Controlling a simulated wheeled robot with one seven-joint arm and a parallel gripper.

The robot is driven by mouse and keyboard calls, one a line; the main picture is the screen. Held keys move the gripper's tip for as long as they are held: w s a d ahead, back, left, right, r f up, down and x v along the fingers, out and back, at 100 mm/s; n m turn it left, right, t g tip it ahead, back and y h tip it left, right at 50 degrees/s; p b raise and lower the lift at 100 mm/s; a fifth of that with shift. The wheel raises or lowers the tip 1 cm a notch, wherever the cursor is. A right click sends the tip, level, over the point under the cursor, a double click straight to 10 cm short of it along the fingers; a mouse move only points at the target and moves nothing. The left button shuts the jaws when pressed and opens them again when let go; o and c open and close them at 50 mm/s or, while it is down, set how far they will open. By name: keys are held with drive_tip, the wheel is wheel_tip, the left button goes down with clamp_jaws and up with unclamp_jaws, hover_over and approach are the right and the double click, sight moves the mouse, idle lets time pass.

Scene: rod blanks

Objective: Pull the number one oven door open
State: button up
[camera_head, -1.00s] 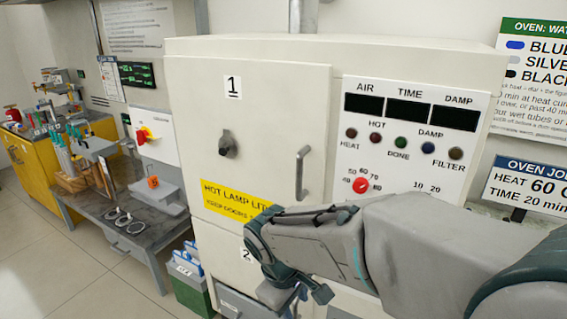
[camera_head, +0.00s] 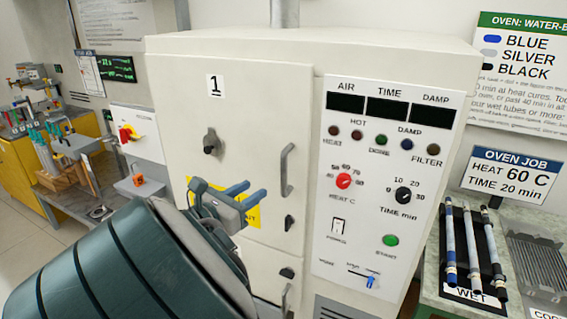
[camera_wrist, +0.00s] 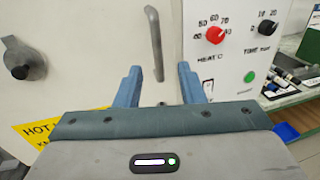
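The number one oven door (camera_head: 240,110) is a cream panel marked "1" and is shut. Its grey vertical bar handle (camera_head: 287,170) is near the door's right edge; it also shows in the wrist view (camera_wrist: 154,42). My gripper (camera_head: 240,195) is in front of the door, left of the handle and a little below its middle in the head view. In the wrist view the blue fingers (camera_wrist: 161,85) are open and empty, with the handle ahead and above between them. A dark latch knob (camera_head: 210,143) is on the door's left half.
A control panel (camera_head: 388,180) with dials and a green button is right of the door. A lower door (camera_head: 270,262) is beneath. A rack of tubes (camera_head: 470,250) stands on the right bench. A yellow warning label is partly hidden by my gripper.

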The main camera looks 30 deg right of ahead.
sight(282, 166)
drive_tip(key=x, duration=0.4)
drive_tip(key=b+x, duration=0.1)
drive_tip(key=x, duration=0.4)
drive_tip(key=r+x, duration=0.1)
drive_tip(key=x, duration=0.3)
drive_tip(key=shift+w+d, duration=0.1)
drive_tip(key=shift+w, duration=0.25)
drive_tip(key=shift+c, duration=0.4)
drive_tip(key=shift+s, duration=0.1)
clamp_jaws()
